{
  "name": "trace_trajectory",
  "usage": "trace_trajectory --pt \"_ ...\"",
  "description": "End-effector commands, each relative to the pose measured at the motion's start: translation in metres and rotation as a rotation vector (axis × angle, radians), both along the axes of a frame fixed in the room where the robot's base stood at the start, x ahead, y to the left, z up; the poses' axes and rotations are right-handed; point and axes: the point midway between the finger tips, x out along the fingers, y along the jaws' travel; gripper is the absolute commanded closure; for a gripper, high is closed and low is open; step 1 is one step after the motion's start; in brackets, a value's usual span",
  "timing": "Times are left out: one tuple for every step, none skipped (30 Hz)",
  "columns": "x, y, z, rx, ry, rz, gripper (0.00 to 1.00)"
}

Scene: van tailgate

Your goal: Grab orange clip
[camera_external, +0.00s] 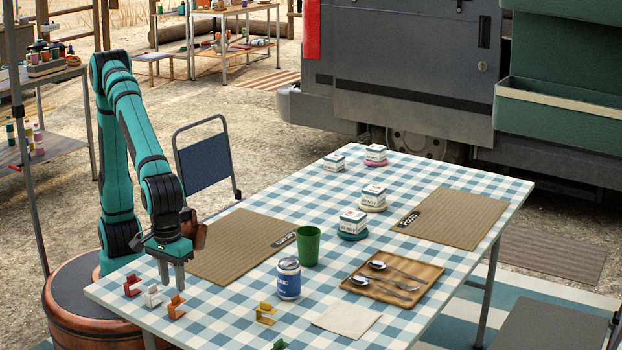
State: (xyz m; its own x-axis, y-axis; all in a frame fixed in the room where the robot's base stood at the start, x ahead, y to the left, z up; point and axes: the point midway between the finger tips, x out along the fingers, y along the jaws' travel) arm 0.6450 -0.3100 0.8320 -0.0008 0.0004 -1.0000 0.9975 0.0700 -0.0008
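The orange clip (175,307) stands on the checked tablecloth near the table's front left corner. A white clip (152,296) and a red clip (132,286) stand in a row to its left. My gripper (172,276) points down over the table, just above and behind the orange and white clips in the picture. Its two fingers are apart with nothing seen between them. Its exact height over the cloth is hard to tell.
A yellow clip (265,313) and a partly cut-off green clip (280,345) lie to the right. A blue can (289,279), green cup (308,246), wooden tray (420,272) with spoons and a napkin (346,320) stand further right. A brown mat (232,252) lies behind my gripper.

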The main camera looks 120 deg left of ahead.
Motion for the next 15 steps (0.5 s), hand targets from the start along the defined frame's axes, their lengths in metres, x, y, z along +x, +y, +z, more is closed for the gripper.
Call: trace_trajectory --pt "0.0 0.0 -0.008 0.001 0.001 0.0 0.67" --pt "0.0 0.0 -0.011 0.001 0.001 0.0 0.67" --pt "0.0 0.0 -0.016 0.001 0.001 0.0 0.67" --pt "0.0 0.0 -0.018 0.0 0.001 0.0 0.67" --pt "0.0 0.0 -0.021 0.0 0.0 0.0 0.67" --pt "0.0 0.0 -0.023 0.0 0.0 0.0 0.67" --pt "0.0 0.0 -0.024 0.0 0.0 0.0 0.67" --pt "0.0 0.0 -0.025 0.0 0.0 0.0 0.67" --pt "0.0 0.0 -0.026 0.0 0.0 0.0 0.67" --pt "0.0 0.0 -0.027 0.0 0.0 0.0 0.67" --pt "-0.001 0.0 -0.028 0.0 0.0 0.0 0.67" --pt "-0.001 0.0 -0.031 0.0 0.0 0.0 0.67" --pt "-0.001 0.0 -0.033 0.0 0.0 0.0 0.67" --pt "-0.002 0.0 -0.036 0.0 0.001 0.0 0.67" --pt "-0.003 0.001 -0.041 0.001 0.002 0.0 0.67"
